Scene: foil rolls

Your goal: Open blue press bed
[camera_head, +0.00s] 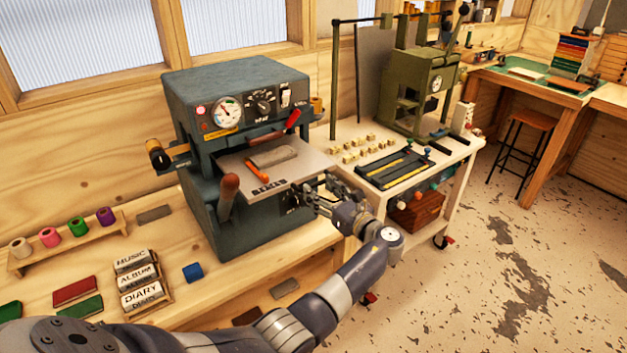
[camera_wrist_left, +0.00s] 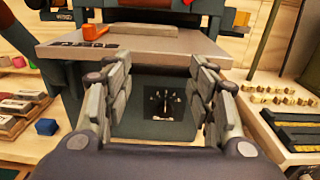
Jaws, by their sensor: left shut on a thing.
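The blue press (camera_head: 240,95) stands on the wooden bench, a dark blue-grey machine with a gauge and a dial. Its bed (camera_head: 228,159), a flat light grey plate, sticks out at the front below the head. An orange-handled piece (camera_head: 256,170) and a grey block (camera_head: 273,156) lie on it. The bed also shows in the left wrist view (camera_wrist_left: 190,45). My right gripper is out of view.
A white cart (camera_head: 450,150) with a green press (camera_head: 415,85) stands at right. Open floor (camera_head: 500,260) lies at lower right.

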